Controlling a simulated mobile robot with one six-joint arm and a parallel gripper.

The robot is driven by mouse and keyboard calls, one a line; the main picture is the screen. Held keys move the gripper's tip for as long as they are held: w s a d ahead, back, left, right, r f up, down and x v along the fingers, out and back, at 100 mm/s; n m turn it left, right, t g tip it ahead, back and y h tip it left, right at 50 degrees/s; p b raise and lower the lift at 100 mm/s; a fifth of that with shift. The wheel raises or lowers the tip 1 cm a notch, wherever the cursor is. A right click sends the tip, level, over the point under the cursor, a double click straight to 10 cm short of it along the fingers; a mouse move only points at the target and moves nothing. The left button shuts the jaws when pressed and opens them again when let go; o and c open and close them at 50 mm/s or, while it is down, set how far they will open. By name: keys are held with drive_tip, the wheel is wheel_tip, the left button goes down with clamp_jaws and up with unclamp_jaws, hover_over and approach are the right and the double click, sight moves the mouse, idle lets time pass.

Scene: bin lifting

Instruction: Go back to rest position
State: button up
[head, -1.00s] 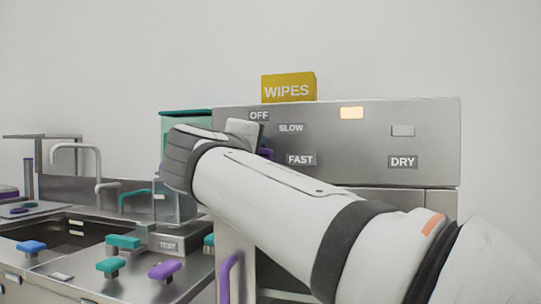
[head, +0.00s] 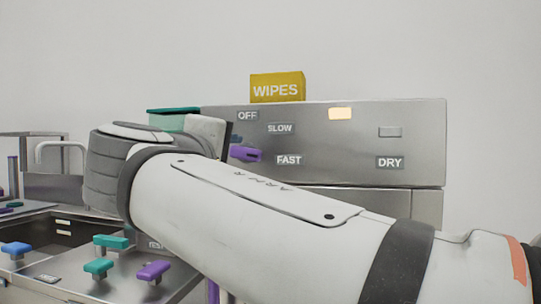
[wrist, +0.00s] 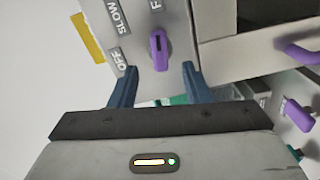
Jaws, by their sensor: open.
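My gripper (wrist: 160,76) is open and empty, its two blue-grey fingers spread in the wrist view. A purple knob (wrist: 158,48) on the metal panel lies beyond the fingertips, apart from them. In the head view the knob (head: 246,154) shows just right of my wrist, with its dark mark toward the FAST label (head: 289,160). The panel (head: 310,140) also carries OFF, SLOW and DRY labels, a lit pale-orange button (head: 340,113) and a grey button (head: 390,132).
A yellow WIPES box (head: 277,88) stands on the panel unit. A counter (head: 60,278) at the left has blue, teal and purple knobs and a faucet (head: 62,150). Purple handles (wrist: 298,115) stick out at the right of the wrist view. Open space lies above the unit.

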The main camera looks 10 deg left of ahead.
drive_tip(key=shift+w+d, duration=0.1)
drive_tip(key=w+d+f+m+g+h+p, duration=0.15)
drive_tip(key=d+f+g+p, duration=0.25)
drive_tip(key=d+p, duration=0.4)
drive_tip(key=w+d+f+m+g+h+p, duration=0.1)
drive_tip(key=w+d+f+m+g+p, duration=0.35)
drive_tip(key=d, duration=0.55)
drive_tip(key=s+d+f+m+g+y+p, duration=0.2)
drive_tip(key=s+d+f+m+g+p, duration=0.1)
drive_tip(key=s+d+p, duration=0.3)
drive_tip(key=s+d+f+m+g+y+p, duration=0.1)
drive_tip(key=s+d+f+m+g+p, duration=0.3)
drive_tip(key=s+p, duration=0.6)
drive_tip(key=shift+s+d+f+m+y+p, duration=0.4)
drive_tip(key=shift+s+d+f+m, duration=0.2)
drive_tip(key=shift+d+f+m, duration=0.5)
